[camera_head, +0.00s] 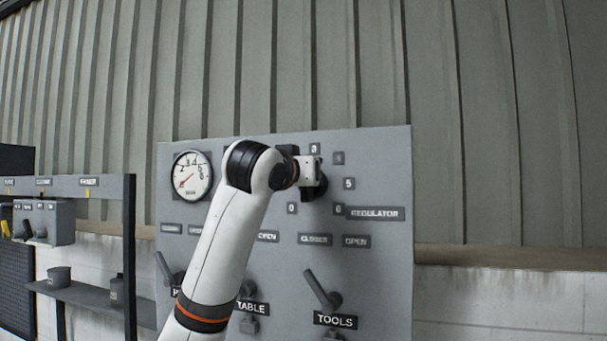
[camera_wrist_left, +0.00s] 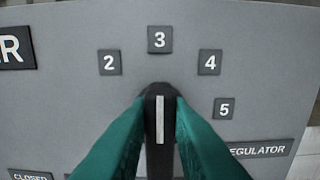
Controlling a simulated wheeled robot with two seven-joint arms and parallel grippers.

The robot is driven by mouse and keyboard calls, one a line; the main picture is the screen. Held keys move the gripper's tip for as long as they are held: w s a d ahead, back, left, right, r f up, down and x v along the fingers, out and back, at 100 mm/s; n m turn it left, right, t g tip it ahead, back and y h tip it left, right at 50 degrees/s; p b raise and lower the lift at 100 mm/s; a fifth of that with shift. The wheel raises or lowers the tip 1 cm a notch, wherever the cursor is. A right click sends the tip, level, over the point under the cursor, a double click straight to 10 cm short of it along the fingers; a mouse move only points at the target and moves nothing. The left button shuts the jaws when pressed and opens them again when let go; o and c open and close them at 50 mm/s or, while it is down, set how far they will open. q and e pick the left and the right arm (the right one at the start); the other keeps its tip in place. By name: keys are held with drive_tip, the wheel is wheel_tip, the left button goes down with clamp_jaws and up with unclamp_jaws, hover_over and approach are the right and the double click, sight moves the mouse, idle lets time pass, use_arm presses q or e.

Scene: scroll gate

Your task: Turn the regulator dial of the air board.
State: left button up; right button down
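The grey air board (camera_head: 385,280) stands upright in front of me. Its regulator dial (camera_head: 320,189) is mostly hidden behind my left gripper (camera_head: 314,180) in the head view. In the left wrist view the dial (camera_wrist_left: 160,128) is a black bar knob with a white line pointing up at the 3 label (camera_wrist_left: 160,39). The green fingers of my left gripper (camera_wrist_left: 162,100) lie against both sides of the knob. My right gripper is out of view.
Lever valves sit lower on the board, one above the tools label (camera_head: 335,320) and others partly behind my arm. A dark rack (camera_head: 130,240) with a shelf (camera_head: 95,298) and small containers stands at the left. The wall right of the board is clear.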

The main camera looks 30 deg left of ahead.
use_arm(q)
clamp_jaws()
drive_tip(key=n+b, duration=0.2)
drive_tip(key=n, duration=0.2)
drive_tip(key=a+n+b, duration=0.1)
drive_tip(key=n+b, duration=0.1)
drive_tip(key=n, duration=0.2)
drive_tip(key=shift+s+a+f+n+b, duration=0.1)
drive_tip(key=shift+s+f+n+b, duration=0.05)
drive_tip(key=shift+n+b, duration=0.2)
idle(0.4)
drive_tip(key=o, duration=0.7)
unclamp_jaws()
drive_tip(key=shift+s, duration=0.1)
